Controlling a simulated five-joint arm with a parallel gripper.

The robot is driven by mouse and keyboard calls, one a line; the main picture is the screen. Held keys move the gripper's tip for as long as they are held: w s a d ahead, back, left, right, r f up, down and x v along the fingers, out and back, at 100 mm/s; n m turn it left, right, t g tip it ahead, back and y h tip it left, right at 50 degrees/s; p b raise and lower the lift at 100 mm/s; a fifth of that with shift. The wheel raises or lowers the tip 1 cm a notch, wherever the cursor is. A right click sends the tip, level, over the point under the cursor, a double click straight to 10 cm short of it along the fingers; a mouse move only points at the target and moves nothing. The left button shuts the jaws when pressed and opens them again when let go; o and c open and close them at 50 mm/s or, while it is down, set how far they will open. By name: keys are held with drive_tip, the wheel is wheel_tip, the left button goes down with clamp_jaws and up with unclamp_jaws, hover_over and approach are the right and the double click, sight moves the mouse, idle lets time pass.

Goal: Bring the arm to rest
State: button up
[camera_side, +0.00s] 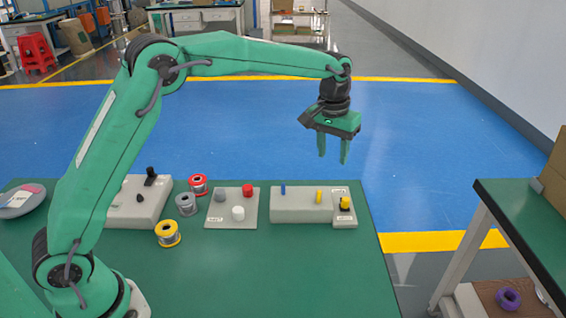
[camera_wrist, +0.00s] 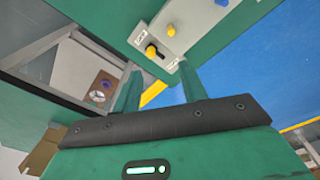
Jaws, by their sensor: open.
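My gripper (camera_side: 333,158) is open and empty. It hangs with its fingers pointing down, high above the right part of the green table (camera_side: 290,260). The two green fingers also show in the wrist view (camera_wrist: 160,85), spread apart with nothing between them. Below my gripper stands a long grey block (camera_side: 300,204) with a blue peg (camera_side: 283,189) and a yellow peg (camera_side: 319,197). A small grey block with a yellow-topped black piece (camera_side: 345,203) stands at its right end.
A grey plate (camera_side: 222,213) holds grey, red and white caps. Red (camera_side: 198,184), grey (camera_side: 186,204) and yellow (camera_side: 168,233) spools stand left of it. A grey box with a black lever (camera_side: 150,176) is further left. A second table (camera_side: 525,215) stands at right. The table's front is clear.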

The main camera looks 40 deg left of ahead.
drive_tip(key=s+a+r+t, duration=0.1)
drive_tip(key=s+a+r, duration=0.2)
drive_tip(key=s+r, duration=0.35)
drive_tip(key=s+a+r+t, duration=0.1)
drive_tip(key=s+a+r, duration=0.3)
drive_tip(key=s, duration=0.5)
drive_tip(key=s+a+f+m+t, duration=0.1)
drive_tip(key=s+f, duration=0.1)
drive_tip(key=s, duration=0.7)
drive_tip(key=s+a+f+t, duration=0.1)
drive_tip(key=s+a+f, duration=0.1)
drive_tip(key=s, duration=0.7)
drive_tip(key=shift+a+f+m+t, duration=0.15)
drive_tip(key=shift+a+m+t, duration=0.15)
drive_tip(key=shift+m, duration=0.1)
